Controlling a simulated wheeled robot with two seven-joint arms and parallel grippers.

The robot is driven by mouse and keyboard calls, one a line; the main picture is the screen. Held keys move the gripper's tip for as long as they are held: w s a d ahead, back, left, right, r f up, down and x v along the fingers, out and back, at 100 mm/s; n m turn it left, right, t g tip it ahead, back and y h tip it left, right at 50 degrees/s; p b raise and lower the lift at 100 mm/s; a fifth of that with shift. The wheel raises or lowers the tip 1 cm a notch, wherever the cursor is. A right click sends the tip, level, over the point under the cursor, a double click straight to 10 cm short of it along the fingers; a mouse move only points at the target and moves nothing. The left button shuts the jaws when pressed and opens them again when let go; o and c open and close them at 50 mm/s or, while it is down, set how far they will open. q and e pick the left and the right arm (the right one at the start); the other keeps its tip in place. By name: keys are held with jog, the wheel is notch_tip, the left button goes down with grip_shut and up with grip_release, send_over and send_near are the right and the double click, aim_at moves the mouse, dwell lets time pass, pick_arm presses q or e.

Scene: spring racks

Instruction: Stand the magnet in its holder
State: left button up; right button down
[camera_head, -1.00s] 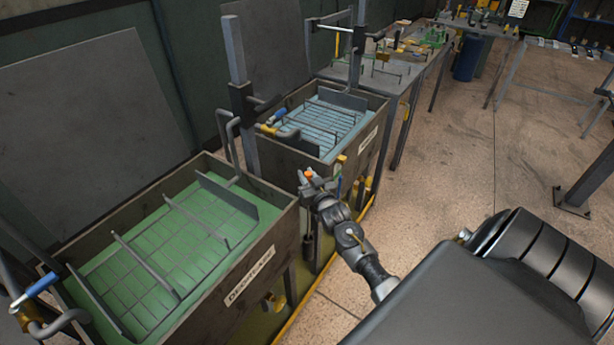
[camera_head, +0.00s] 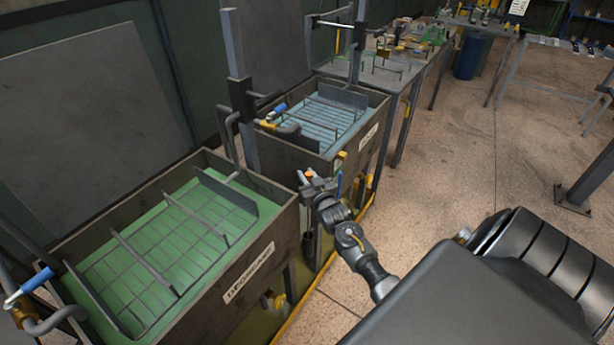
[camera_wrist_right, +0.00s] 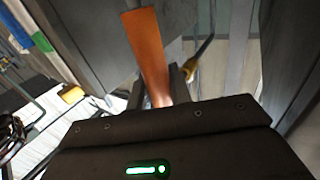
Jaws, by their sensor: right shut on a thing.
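My right gripper (camera_head: 316,186) is in the gap between the two tanks, near the front corner of the far tank. It is shut on an orange handle, which I take to be the magnet; its tip (camera_head: 308,174) shows above the jaws. In the right wrist view the orange handle (camera_wrist_right: 150,52) rises, slightly tilted, from between the fingers (camera_wrist_right: 160,92). A dark cylinder (camera_head: 308,245) shows below the gripper; I cannot tell whether it is the magnet's lower end. I cannot make out the holder with certainty. My left gripper is not in view.
The near tank (camera_head: 272,228) holds a rack in green liquid. The far tank (camera_head: 358,158) holds one in bluish liquid. Blue and yellow fittings (camera_head: 340,182) sit by the far tank's corner, close to my gripper.

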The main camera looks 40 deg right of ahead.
jog(key=shift+f+b, duration=1.1)
jog(key=shift+f, duration=0.45)
jog(key=c, duration=1.2)
grip_release()
jog(key=shift+r, duration=0.1)
jog(key=shift+s, duration=0.15)
jog(key=b+v, duration=0.1)
jog(key=v, duration=0.9)
jog(key=shift+s+a, duration=0.15)
jog(key=shift+s, duration=0.1)
